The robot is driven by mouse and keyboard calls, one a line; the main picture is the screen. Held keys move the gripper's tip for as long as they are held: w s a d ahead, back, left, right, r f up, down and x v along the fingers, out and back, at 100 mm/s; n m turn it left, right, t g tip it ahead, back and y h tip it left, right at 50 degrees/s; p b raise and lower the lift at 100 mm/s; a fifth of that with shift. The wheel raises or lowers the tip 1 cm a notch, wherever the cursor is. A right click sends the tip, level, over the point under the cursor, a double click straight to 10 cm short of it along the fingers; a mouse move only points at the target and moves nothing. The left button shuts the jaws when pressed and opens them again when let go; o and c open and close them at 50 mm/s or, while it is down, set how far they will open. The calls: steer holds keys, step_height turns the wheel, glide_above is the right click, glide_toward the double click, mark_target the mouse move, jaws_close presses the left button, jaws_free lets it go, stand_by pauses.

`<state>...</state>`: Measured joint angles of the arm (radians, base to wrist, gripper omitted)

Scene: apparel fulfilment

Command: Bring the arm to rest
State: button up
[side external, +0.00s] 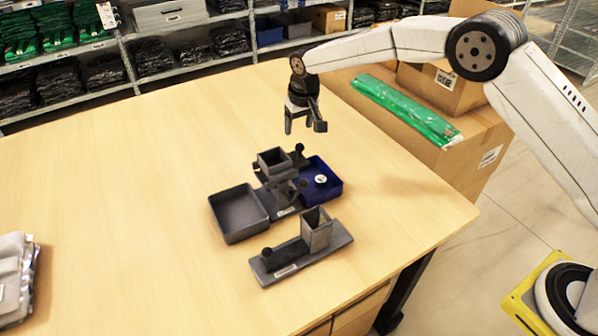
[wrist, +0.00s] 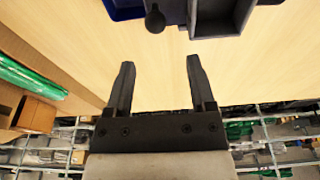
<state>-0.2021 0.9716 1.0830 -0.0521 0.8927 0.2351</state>
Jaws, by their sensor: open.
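My gripper (side external: 303,124) hangs from my arm above the far part of the wooden table, behind the grey fixture and the blue tray. In the wrist view my gripper (wrist: 160,75) shows two dark fingers spread apart with nothing between them. It touches nothing that I can see. The arm reaches in from the right, with its forearm about level in the side view.
A grey fixture (side external: 273,158), a blue tray (side external: 332,192), a grey tray (side external: 238,234) and a second grey fixture (side external: 320,250) stand mid-table. A small white item (side external: 320,179) lies in the blue tray. Cardboard boxes (side external: 470,150) hold a green package (side external: 405,108).

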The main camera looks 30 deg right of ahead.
steer(key=shift+r, duration=0.15)
steer(key=shift+s+d+r, duration=0.25)
steer(key=shift+s+d, duration=0.1)
steer(key=shift+s, duration=0.05)
steer(key=s+d, duration=0.3)
steer(key=s, duration=0.8)
steer(key=s+d+r, duration=0.1)
steer(key=s+d, duration=0.3)
steer(key=s, duration=0.7)
steer(key=s+d, duration=0.4)
steer(key=s, duration=0.7)
steer(key=shift+r, duration=0.4)
steer(key=shift+d, duration=0.1)
